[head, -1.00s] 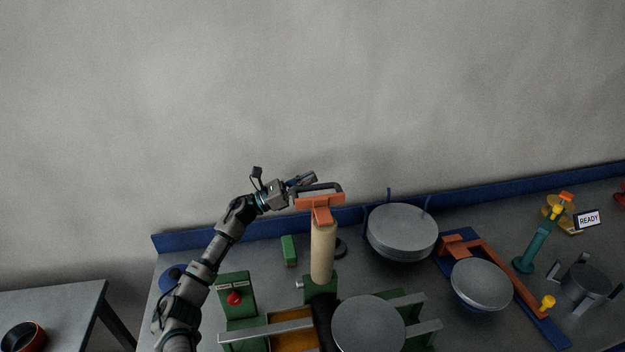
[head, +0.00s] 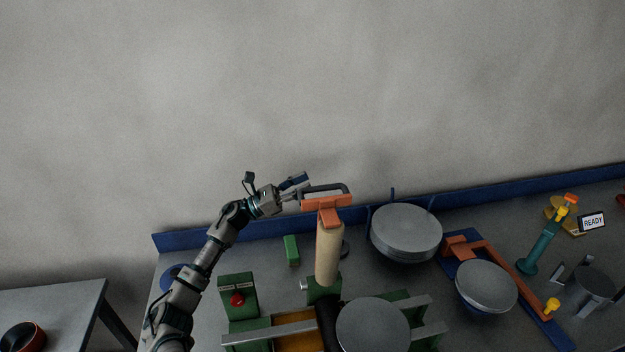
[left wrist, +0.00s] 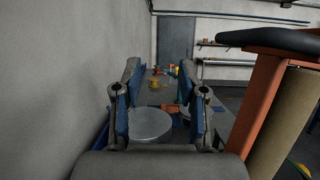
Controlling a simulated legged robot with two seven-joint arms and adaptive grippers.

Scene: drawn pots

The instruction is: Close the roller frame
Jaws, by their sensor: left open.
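The roller frame stands upright on a green base (head: 323,290) on the bench. It has a tan roller (head: 328,258), an orange bracket (head: 327,203) on top and a dark handle (head: 325,188). My left gripper (head: 301,188) is open, just left of the handle in the head view. In the left wrist view its two fingers (left wrist: 161,108) are spread with nothing held between them. There the handle (left wrist: 275,40), orange bracket (left wrist: 262,100) and roller (left wrist: 285,125) are to the right, outside the fingers. My right gripper is not in view.
A green box with a red button (head: 237,299) stands left of the roller. Round grey plates (head: 406,230) are to the right, near a blue fixture with an orange arm (head: 505,270). A teal post (head: 540,248) and a READY sign (head: 592,222) are farther right. The wall is behind.

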